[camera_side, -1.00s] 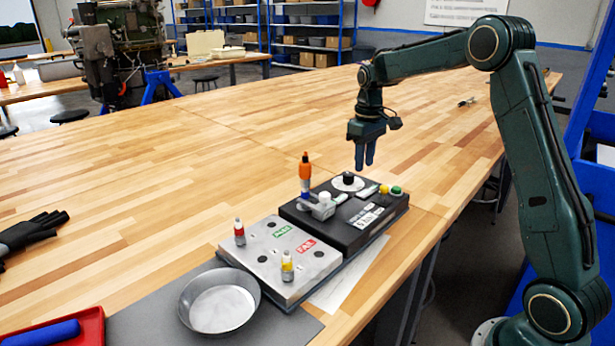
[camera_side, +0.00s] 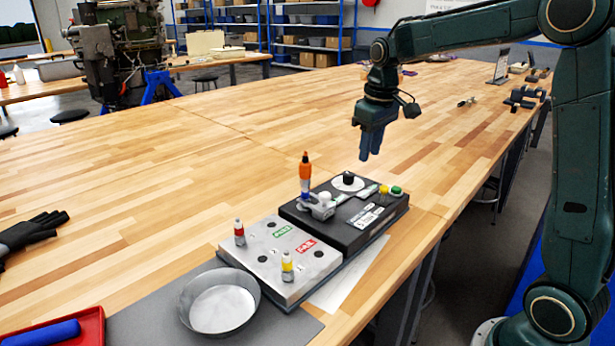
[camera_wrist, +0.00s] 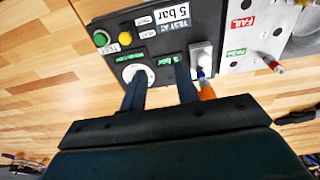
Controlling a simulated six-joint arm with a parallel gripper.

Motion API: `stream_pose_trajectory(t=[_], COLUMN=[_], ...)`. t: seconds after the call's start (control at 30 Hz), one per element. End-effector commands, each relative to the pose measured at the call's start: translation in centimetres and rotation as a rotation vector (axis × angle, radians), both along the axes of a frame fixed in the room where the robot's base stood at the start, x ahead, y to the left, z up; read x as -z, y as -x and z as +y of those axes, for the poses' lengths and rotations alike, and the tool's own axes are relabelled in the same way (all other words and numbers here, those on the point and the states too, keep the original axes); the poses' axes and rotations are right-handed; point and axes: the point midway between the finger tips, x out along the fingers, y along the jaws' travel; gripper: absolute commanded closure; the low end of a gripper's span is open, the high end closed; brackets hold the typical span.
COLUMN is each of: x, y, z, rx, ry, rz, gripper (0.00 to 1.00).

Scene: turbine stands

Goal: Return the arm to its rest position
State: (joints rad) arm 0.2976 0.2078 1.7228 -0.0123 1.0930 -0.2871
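My gripper (camera_side: 367,157) hangs pointing down above the bench, clear of the black test unit (camera_side: 340,236) and touching nothing. In the wrist view my gripper (camera_wrist: 158,88) shows two dark blue fingers apart, with nothing between them. The test unit has a round white disc, a yellow and a green button and a "5 bar" label. An orange-topped piece (camera_side: 305,167) stands upright at the unit's left end; it is partly hidden behind a finger in the wrist view (camera_wrist: 206,90).
A grey PASS/FAIL plate (camera_side: 265,262) holds a red-banded (camera_side: 239,232) and a yellow-banded (camera_side: 287,266) piece upright. A metal bowl (camera_side: 220,302), a red tray (camera_side: 92,325) and black gloves (camera_side: 32,232) lie nearer. The bench behind my gripper is mostly clear.

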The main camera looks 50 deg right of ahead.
Motion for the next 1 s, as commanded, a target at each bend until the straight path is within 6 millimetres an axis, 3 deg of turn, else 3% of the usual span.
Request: stream_pose_trajectory(t=[0.2,0.5,1.0], x=[-2.6,-4.3,-3.3], y=[3.9,9.7,19.4], z=[3.4,7.1,11.3], rx=[-0.002,-0.004,-0.007], ry=[0.011,0.014,-0.007], rz=[-0.068,-0.158,-0.310], gripper=[0.69,0.69,0.69])
